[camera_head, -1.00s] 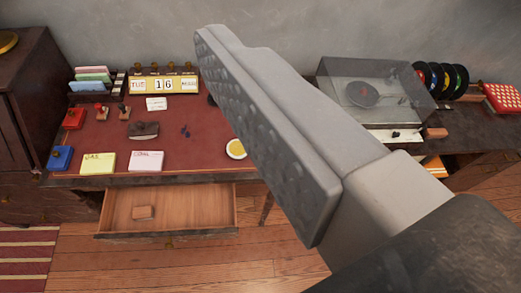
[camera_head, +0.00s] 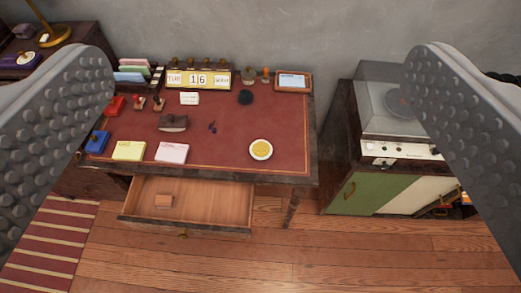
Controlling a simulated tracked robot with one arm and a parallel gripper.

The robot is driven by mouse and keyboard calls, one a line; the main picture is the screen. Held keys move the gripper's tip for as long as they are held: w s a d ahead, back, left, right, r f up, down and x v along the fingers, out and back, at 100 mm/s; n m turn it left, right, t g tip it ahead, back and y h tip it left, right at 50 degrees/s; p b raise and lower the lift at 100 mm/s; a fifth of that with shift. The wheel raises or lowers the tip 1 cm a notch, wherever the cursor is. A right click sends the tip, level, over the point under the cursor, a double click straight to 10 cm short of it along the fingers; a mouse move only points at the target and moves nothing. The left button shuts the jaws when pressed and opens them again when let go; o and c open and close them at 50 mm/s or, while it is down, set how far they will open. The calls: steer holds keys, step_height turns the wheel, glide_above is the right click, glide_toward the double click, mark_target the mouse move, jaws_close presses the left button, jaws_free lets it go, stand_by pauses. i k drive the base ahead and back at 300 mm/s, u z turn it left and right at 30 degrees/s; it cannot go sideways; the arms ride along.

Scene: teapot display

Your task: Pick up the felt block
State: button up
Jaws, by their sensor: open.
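A dark brown object (camera_head: 173,123) sits on the red desk top (camera_head: 235,125). My gripper (camera_head: 260,72) is open and empty. Its two grey studded fingers stand wide apart at the left and right of the view, and the desk and drawer show between them, farther off.
The desk also holds a yellow pad (camera_head: 128,151), a pink pad (camera_head: 171,153), a round yellow dish (camera_head: 261,149), a calendar (camera_head: 198,78) and a framed screen (camera_head: 293,81). A record player cabinet (camera_head: 345,190) stands right. Wooden floor (camera_head: 330,255) is clear in front.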

mark_target(161, 201)
steer(key=u, duration=0.9)
steer(key=k, duration=0.45)
steer(key=z, duration=0.5)
steer(key=i, duration=1.1)
steer(key=u, duration=0.65)
